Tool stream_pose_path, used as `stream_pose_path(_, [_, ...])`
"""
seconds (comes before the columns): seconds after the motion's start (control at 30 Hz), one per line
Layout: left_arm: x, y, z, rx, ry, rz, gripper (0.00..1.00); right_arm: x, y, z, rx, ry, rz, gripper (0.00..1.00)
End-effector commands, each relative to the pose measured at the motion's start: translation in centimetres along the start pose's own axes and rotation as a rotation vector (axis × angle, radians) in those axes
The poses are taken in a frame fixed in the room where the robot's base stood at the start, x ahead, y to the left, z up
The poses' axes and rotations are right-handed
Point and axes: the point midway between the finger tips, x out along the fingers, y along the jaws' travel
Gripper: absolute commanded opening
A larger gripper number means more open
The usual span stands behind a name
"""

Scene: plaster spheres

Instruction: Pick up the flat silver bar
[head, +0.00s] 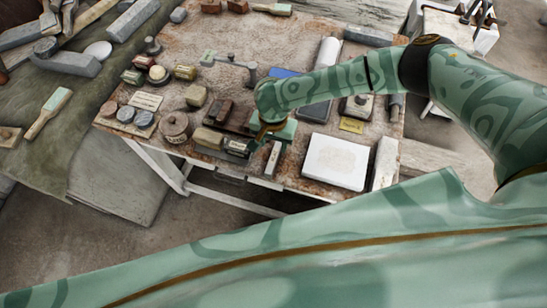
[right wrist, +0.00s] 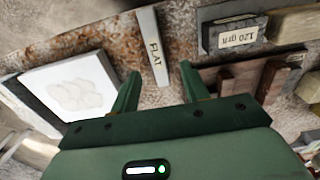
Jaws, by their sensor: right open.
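The flat silver bar (right wrist: 152,30) lies on the worn table top, with a "FLAT" label on its face. It also shows in the head view near the table's front edge (head: 272,159). My right gripper (right wrist: 159,74) is open and empty. In the right wrist view its two fingers straddle the line of the bar, one to each side, with the bar's near end between them. I cannot tell the height of the fingertips above it. In the head view my right gripper (head: 268,131) is just behind the bar, partly hidden by its own arm. My left gripper is not in view.
A white slab (right wrist: 75,88) lies to the left. Brown blocks (right wrist: 262,80) sit close by the right finger. Several tools and tins crowd the table (head: 185,32).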

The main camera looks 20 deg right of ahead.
Motion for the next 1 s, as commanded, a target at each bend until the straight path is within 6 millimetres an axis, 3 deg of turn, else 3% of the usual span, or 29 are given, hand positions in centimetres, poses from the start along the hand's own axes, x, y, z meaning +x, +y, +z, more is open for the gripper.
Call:
stream_pose_path(0.23, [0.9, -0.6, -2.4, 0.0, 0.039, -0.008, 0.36, 2.4, 0.1, 0.2, -0.002, 0.001, 0.0, 0.45])
stream_pose_path(0.5, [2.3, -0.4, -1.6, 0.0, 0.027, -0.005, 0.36, 6.5, 0.4, 0.7, -0.001, 0.001, -0.001, 0.45])
stream_pose_path(0.77, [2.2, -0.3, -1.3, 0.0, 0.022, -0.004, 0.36, 6.6, 0.4, 0.6, -0.001, 0.001, -0.001, 0.45])
stream_pose_path(0.93, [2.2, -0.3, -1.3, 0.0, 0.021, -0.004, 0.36, 6.6, 0.4, 0.7, -0.001, 0.001, -0.001, 0.01])
stream_pose_path(1.0, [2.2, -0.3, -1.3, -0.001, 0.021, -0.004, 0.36, 6.6, 0.4, 0.7, -0.001, 0.001, -0.001, 0.0])
